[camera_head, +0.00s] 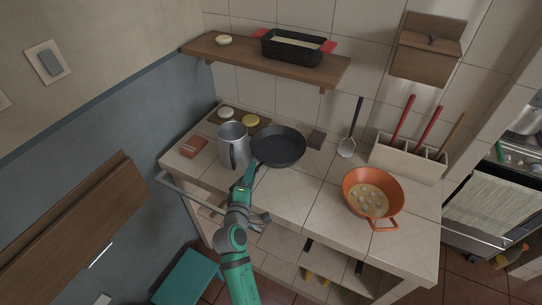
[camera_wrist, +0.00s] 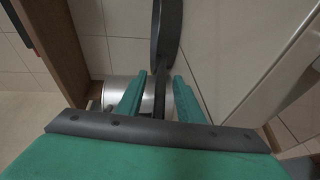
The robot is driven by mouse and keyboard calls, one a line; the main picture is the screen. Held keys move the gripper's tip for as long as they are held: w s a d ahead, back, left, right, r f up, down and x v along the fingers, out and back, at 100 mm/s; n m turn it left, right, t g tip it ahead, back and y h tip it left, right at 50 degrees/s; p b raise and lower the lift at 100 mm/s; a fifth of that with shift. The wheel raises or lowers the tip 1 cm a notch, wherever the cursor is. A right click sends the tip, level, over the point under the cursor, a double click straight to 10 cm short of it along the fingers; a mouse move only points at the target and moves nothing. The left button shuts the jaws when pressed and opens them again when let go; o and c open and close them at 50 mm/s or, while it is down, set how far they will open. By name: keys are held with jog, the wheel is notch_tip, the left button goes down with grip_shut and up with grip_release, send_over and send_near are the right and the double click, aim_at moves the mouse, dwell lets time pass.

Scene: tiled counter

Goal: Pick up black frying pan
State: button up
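The black frying pan (camera_head: 279,147) sits on the tiled counter (camera_head: 290,190), just right of a metal mug. Its handle points toward the front edge and my gripper (camera_head: 248,178). In the wrist view the dark pan (camera_wrist: 169,28) shows at top centre. Its handle runs down between the two green fingers of my gripper (camera_wrist: 160,80). The fingers look open, with a gap on each side of the handle. The head view does not show the fingertips clearly.
The metal mug (camera_head: 233,147) stands close left of the pan; it also shows in the wrist view (camera_wrist: 116,92). An orange pan (camera_head: 372,184) is to the right. A wooden shelf (camera_head: 225,52) with a black baking dish (camera_head: 293,46) hangs above. A utensil holder (camera_head: 405,160) stands behind right.

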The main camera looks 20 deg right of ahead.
jog(key=shift+c, duration=0.7)
grip_shut()
jog(key=shift+w+r, duration=0.1)
